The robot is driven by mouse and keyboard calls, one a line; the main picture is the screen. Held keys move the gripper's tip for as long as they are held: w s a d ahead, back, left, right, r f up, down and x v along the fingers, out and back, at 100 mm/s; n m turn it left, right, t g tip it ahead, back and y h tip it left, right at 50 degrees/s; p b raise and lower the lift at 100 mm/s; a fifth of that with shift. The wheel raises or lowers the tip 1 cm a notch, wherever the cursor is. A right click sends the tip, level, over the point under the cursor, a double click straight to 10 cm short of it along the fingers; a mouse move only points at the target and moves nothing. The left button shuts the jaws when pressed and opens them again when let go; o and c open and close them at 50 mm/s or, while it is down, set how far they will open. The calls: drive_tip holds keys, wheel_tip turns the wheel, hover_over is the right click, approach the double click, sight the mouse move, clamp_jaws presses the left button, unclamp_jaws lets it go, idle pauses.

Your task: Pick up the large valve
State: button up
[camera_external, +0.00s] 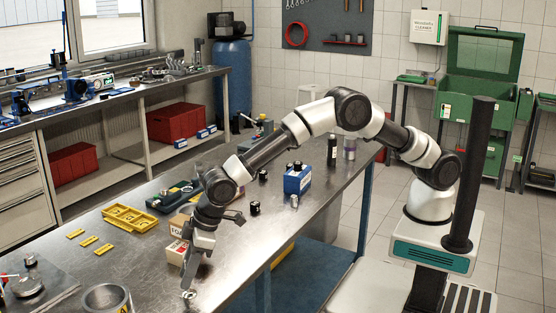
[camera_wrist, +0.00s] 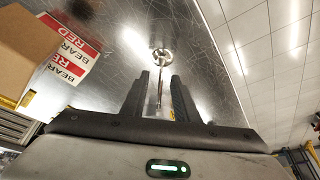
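A metal valve (camera_wrist: 161,54) with a round head and a thin stem lies on the steel bench, near its front edge. In the wrist view the head is just beyond my fingertips and the stem runs back toward the space between the fingers. My gripper (camera_wrist: 160,78) is open, with visible gaps on both sides of the stem. In the external view my gripper (camera_external: 190,286) points down at the bench, and the shiny round end of the valve (camera_external: 189,295) shows at its tip. The fingers' exact height above the bench is hard to tell.
A cardboard box with a red-and-white bearing label (camera_wrist: 75,55) stands left of my gripper. A metal cylinder (camera_external: 106,298), yellow tray (camera_external: 131,219), blue box (camera_external: 297,181) and small parts share the bench (camera_external: 225,262). The bench's front edge is close on the right.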

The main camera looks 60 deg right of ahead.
drive_tip(key=shift+w+f, duration=0.1)
drive_tip(key=shift+f, duration=0.15)
clamp_jaws()
